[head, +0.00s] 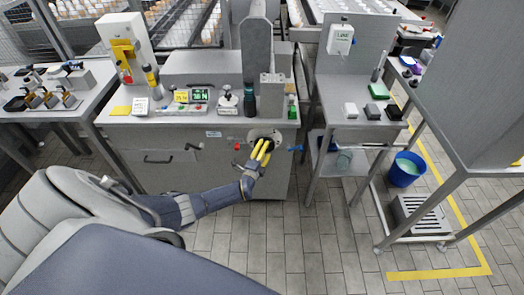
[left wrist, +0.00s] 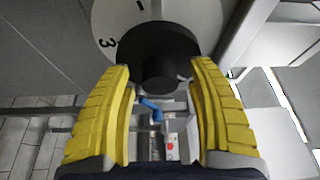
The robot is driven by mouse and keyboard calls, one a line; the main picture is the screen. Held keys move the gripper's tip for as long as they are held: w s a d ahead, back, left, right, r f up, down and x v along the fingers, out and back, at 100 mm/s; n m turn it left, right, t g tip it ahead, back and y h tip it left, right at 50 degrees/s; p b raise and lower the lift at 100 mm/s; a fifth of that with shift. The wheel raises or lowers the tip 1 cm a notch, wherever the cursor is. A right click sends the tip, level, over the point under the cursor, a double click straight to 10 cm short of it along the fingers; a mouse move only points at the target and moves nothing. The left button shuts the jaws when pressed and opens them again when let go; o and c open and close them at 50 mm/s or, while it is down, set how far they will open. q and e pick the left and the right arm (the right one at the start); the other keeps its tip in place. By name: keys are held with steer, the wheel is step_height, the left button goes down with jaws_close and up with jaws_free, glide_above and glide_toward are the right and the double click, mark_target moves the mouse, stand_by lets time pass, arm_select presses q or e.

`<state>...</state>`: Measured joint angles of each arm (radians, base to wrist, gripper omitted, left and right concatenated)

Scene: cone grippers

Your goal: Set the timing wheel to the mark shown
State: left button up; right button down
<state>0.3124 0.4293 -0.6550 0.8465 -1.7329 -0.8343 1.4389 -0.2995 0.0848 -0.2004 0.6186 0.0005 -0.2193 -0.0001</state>
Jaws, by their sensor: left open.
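The timing wheel (head: 266,134) is on the front face of the grey machine, partly hidden behind my left gripper in the head view. In the left wrist view it is a pale dial (left wrist: 112,22) with a dark "3" and another dark mark near the top. A black round knob (left wrist: 160,65) stands out from its middle. My left gripper (head: 262,150) has yellow fingers and is open. In the left wrist view its fingertips (left wrist: 160,72) lie on either side of the knob; I cannot tell whether they touch it. My right gripper is not in view.
A green-lit display (head: 199,96) and white cards stand on the machine's top. A red knob (head: 237,146) and a blue handle (head: 295,148) flank the wheel. A side table (head: 350,122) stands to the right, with a blue bucket (head: 405,170) beyond. The tiled floor in front is clear.

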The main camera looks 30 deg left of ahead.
arm_select(q)
steer(key=s+d, duration=0.2)
steer(key=s, duration=0.9)
steer(key=shift+s+f, duration=0.2)
steer(key=shift+s, duration=0.15)
steer(key=s+a+f+n+g+y, duration=0.1)
steer(key=s+a+f+g, duration=0.2)
steer(key=f, duration=0.5)
steer(key=s+a+f+g, duration=0.2)
steer(key=s+f+g, duration=0.1)
steer(key=f, duration=0.4)
steer(key=s+d+f+n+g, duration=0.25)
steer(key=s+f+g, duration=0.25)
steer(key=s+f, duration=0.65)
steer(key=s+d+f+n+g+h, duration=0.1)
steer(key=s+d+f, duration=0.3)
steer(key=s, duration=0.7)
steer(key=s+d+f+n+g+h, duration=0.1)
steer(key=s+d+f+n+g, duration=0.2)
steer(key=s+d, duration=0.4)
steer(key=s+d+f+n+g+h, duration=0.1)
steer(key=s+d+f+n, duration=0.3)
steer(key=s, duration=1.3)
step_height(320, 180, down, 2)
steer(key=shift+d+f+g+h, duration=0.15)
steer(key=shift+d+g+h, duration=0.25)
steer(key=shift+d+h, duration=0.3)
